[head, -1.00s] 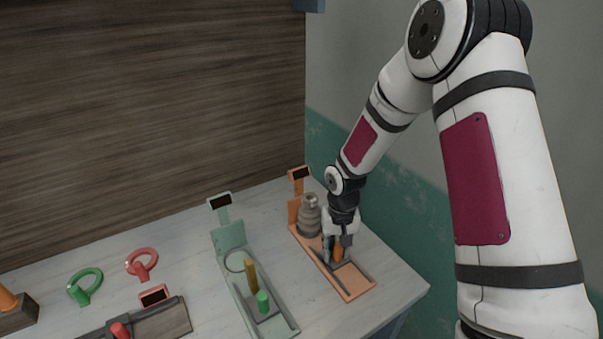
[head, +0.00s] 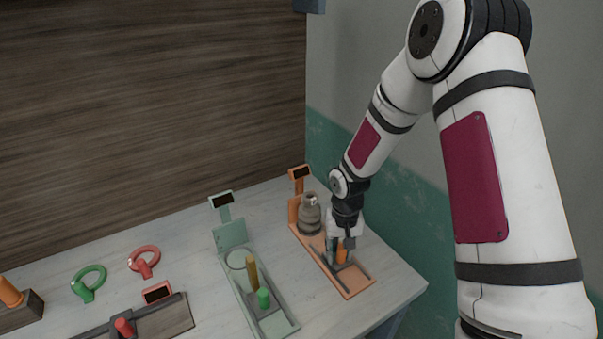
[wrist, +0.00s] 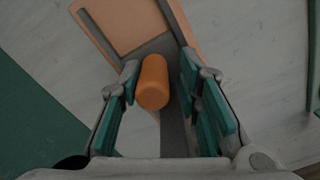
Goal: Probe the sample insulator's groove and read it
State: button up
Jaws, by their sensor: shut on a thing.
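The sample insulator (head: 309,217), a grey-brown ribbed piece, stands upright at the back of the orange station (head: 361,291). My gripper (head: 342,247) is low over the front part of that station, in front of the insulator. Its fingers are around an upright orange cylinder (wrist: 153,82), which shows between the teal finger pads in the wrist view and partly in the head view (head: 342,254). I take the gripper as shut on this orange cylinder. The station's small screen (head: 300,172) is dark, with no reading legible. The insulator's groove cannot be made out.
A green station (head: 229,235) stands to the left, with a brown peg (head: 252,272) and a green peg (head: 263,298). Further left are a green ring (head: 88,284), a red ring (head: 144,262) and a dark fixture (head: 170,320). The table's right edge is close to the orange station.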

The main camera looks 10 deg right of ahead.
jog(key=shift+s+d+r+p, duration=0.1)
jog(key=shift+s+d+p, duration=0.2)
jog(key=shift+d, duration=0.5)
jog(key=o, duration=1.6)
jog(key=shift+c, duration=0.2)
jog(key=shift+o, duration=1.4)
jog(key=shift+s, duration=0.1)
jog(key=shift+a, duration=0.1)
jog(key=shift+s, duration=0.1)
jog(key=shift+a, duration=0.1)
jog(key=shift+r+p, duration=1.15)
jog(key=shift+r, duration=2.25)
